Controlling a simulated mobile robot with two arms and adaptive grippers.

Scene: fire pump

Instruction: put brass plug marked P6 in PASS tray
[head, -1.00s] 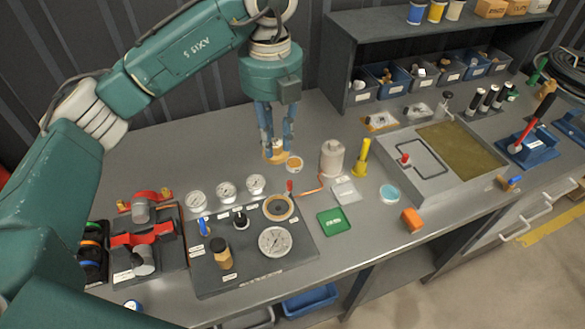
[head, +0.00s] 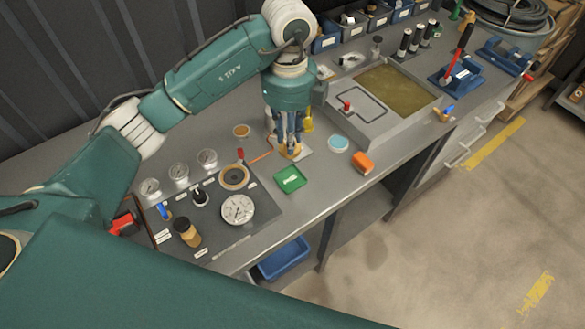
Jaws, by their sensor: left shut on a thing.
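My left gripper (head: 290,143) points down, shut on a small brass-coloured plug (head: 290,152). The plug is mostly hidden by the fingers, and its marking cannot be read. The gripper is over a pale square plate (head: 306,147); I cannot tell whether the plug touches it. A green tray (head: 290,179) with a white mark lies just in front of the gripper. Its mark is too small to read, so I cannot tell whether it is the PASS tray. My right gripper is not in view.
A gauge panel (head: 217,245) is at the left, and a yellow bottle (head: 308,120) stands behind the gripper. A grey basin (head: 392,126) fills the back right.

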